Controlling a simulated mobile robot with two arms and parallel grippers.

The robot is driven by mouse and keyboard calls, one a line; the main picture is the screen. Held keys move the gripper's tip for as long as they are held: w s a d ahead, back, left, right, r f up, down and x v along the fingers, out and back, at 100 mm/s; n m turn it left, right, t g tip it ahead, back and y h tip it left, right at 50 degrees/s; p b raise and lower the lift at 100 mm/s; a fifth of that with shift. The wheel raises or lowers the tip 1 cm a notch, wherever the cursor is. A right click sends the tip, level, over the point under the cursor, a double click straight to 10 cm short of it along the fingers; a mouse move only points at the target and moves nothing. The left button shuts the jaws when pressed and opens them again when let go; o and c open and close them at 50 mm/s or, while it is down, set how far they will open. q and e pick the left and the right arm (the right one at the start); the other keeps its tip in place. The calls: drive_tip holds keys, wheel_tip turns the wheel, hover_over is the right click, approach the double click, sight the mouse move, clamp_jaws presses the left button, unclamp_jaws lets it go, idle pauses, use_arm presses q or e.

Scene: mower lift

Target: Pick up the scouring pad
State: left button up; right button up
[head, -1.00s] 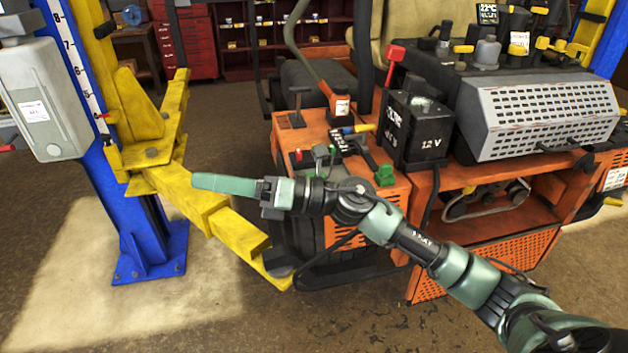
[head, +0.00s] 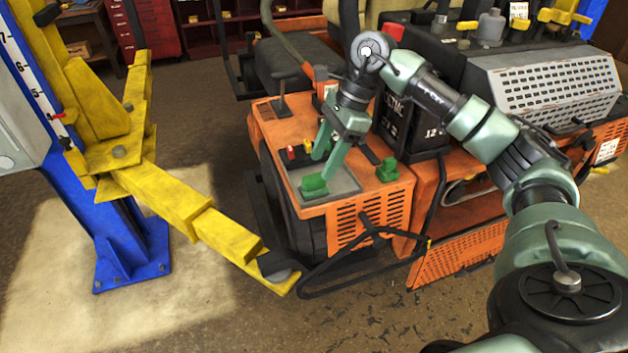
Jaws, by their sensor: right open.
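Two small bright green pieces show on the orange mower deck. One green piece (head: 314,187) lies in a shallow grey tray (head: 346,184) near the deck's front edge. The other green piece (head: 388,171) sits on the deck's right corner. Which of them is the scouring pad I cannot tell for sure. My right gripper (head: 323,168) points down over the tray, its fingers apart and empty. Its fingertips are just above and behind the green piece in the tray; contact cannot be made out. My left gripper is not in view.
A black 12 V battery (head: 424,138) stands right behind the gripper. A yellow lift arm (head: 190,211) reaches in from the left.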

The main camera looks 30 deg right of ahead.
sight(315, 177)
drive_tip(key=f, duration=0.1)
drive_tip(key=p, duration=0.1)
drive_tip(key=w+f, duration=0.1)
drive_tip(key=shift+a+f+p, duration=0.25)
drive_tip(key=shift+f+p, duration=0.1)
drive_tip(key=shift+x, duration=1.15)
drive_tip(key=c, duration=1.1)
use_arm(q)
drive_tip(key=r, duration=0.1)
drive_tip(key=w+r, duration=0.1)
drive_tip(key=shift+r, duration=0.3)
use_arm(e)
clamp_jaws()
drive_tip(key=shift+r, duration=0.1)
